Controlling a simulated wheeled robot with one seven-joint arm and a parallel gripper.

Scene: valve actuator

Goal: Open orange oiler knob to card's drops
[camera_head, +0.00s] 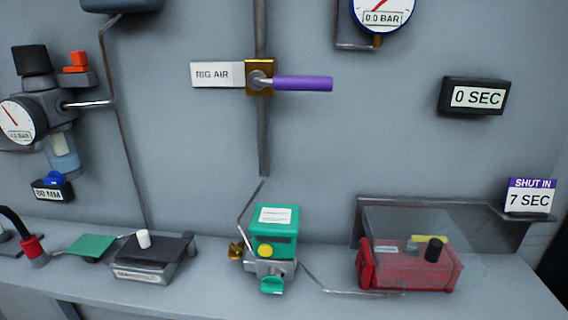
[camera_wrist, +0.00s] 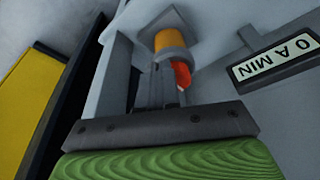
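In the wrist view, an orange-red knob (camera_wrist: 181,74) sits beside a grey ring under a yellow-orange round part (camera_wrist: 168,42), close ahead of my gripper (camera_wrist: 164,90). Narrow grey finger parts reach up toward the knob. Whether they touch it, and how far apart they are, cannot be made out. A display reading "0 A MIN" (camera_wrist: 277,58) appears upside down to the right. My gripper is not in the head view.
The head view shows a gauge regulator (camera_head: 42,105), a purple-handled valve (camera_head: 302,84), a green-topped actuator (camera_head: 273,232), a red box (camera_head: 408,268) under a clear cover, and a "SHUT IN 7 SEC" card (camera_head: 529,197). A yellow panel (camera_wrist: 25,100) stands left in the wrist view.

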